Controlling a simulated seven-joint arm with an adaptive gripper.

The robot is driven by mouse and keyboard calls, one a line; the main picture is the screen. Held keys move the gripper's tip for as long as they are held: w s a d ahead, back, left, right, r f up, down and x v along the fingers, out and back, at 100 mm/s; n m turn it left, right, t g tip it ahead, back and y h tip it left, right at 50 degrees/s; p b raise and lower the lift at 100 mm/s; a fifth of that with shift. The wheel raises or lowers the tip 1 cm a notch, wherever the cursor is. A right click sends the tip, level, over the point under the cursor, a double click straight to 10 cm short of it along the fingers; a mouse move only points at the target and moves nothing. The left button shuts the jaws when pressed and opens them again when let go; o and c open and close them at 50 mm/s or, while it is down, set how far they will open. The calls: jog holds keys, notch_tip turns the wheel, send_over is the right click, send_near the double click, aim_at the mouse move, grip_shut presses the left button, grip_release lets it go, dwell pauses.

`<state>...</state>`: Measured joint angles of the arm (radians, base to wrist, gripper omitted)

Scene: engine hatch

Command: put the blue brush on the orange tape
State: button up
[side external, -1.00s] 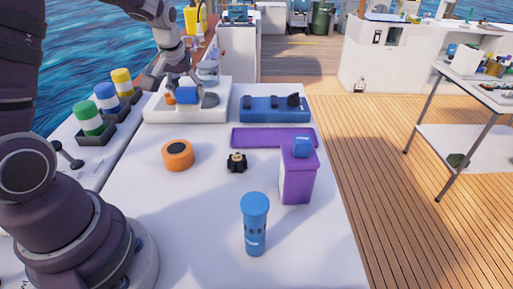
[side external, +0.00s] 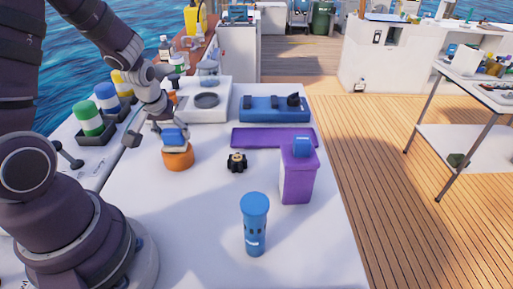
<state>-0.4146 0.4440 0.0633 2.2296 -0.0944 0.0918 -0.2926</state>
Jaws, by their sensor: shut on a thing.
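My gripper (side external: 171,127) is shut on the blue brush (side external: 174,138), a small blue block with a pale underside. The brush is at the orange tape (side external: 178,160), a thick roll lying flat on the white table top on the left. The brush covers the back and top of the roll in the side view. I cannot tell whether it touches the tape or hangs just above it. My fingers partly hide the brush.
A dark knob (side external: 237,162) and a purple tray (side external: 258,138) lie right of the tape. A purple box (side external: 298,182) and an upright blue flashlight (side external: 254,225) stand nearer. A white unit (side external: 213,110) and a blue case (side external: 274,109) stand behind. The front-left table is clear.

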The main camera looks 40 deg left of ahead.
jog(key=o, duration=1.2)
jog(key=shift+f, duration=0.1)
jog(key=shift+r, duration=0.4)
jog(key=v, duration=1.2)
jog(key=s+d+r+m+t+h, duration=0.1)
jog(key=d+m, duration=0.3)
jog(key=d, duration=0.1)
jog(key=s+d+r+m+t+h, duration=0.1)
jog(key=s+d+r+m+h, duration=0.1)
jog(key=d+m, duration=0.3)
jog(key=shift+s+d, duration=0.3)
jog(key=shift+d, duration=0.45)
